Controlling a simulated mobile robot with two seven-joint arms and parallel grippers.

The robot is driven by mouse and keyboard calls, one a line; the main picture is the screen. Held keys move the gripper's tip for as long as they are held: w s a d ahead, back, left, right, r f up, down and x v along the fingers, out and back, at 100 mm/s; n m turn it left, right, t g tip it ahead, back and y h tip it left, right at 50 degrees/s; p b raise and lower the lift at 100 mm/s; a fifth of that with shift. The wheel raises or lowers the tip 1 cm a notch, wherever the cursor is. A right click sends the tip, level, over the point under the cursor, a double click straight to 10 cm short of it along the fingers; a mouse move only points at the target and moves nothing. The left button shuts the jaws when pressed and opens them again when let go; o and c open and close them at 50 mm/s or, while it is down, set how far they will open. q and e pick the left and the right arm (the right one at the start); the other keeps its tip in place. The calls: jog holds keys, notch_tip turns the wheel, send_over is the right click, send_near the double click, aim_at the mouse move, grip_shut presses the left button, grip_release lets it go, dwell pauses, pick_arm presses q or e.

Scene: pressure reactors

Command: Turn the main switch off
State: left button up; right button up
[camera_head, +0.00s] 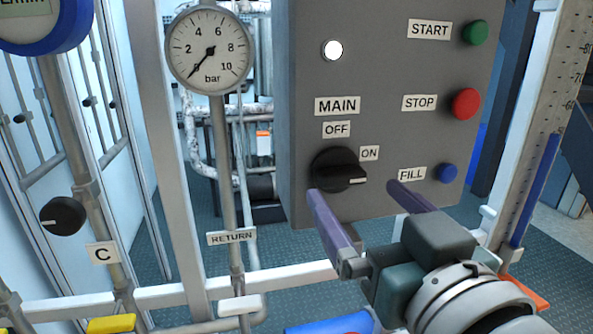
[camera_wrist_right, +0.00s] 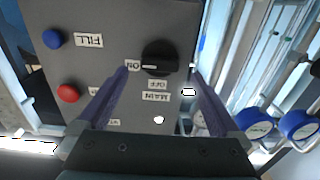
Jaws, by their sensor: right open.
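The main switch (camera_head: 334,172) is a black rotary knob on the grey control panel, under the MAIN label (camera_head: 337,105). Its white pointer mark points right, on the side of the ON label (camera_head: 369,153); the OFF label (camera_head: 336,129) is above the knob. My right gripper (camera_head: 352,189) is open, its two purple fingers spread in front of the panel near the knob. In the right wrist view the knob (camera_wrist_right: 160,57) appears between the fingertips (camera_wrist_right: 160,71), not gripped, and the panel looks upside down. My left gripper is not in view.
The panel (camera_head: 300,190) also has a lit white lamp (camera_head: 332,50), a green START button (camera_head: 475,32), a red STOP button (camera_head: 466,103) and a blue FILL button (camera_head: 447,172). A gauge (camera_head: 210,50) and RETURN pipe (camera_head: 222,170) stand to the left, with black knob C (camera_head: 63,215).

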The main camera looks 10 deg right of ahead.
aim_at(346, 181)
jog(key=shift+w, duration=1.8)
jog(key=c, duration=1.3)
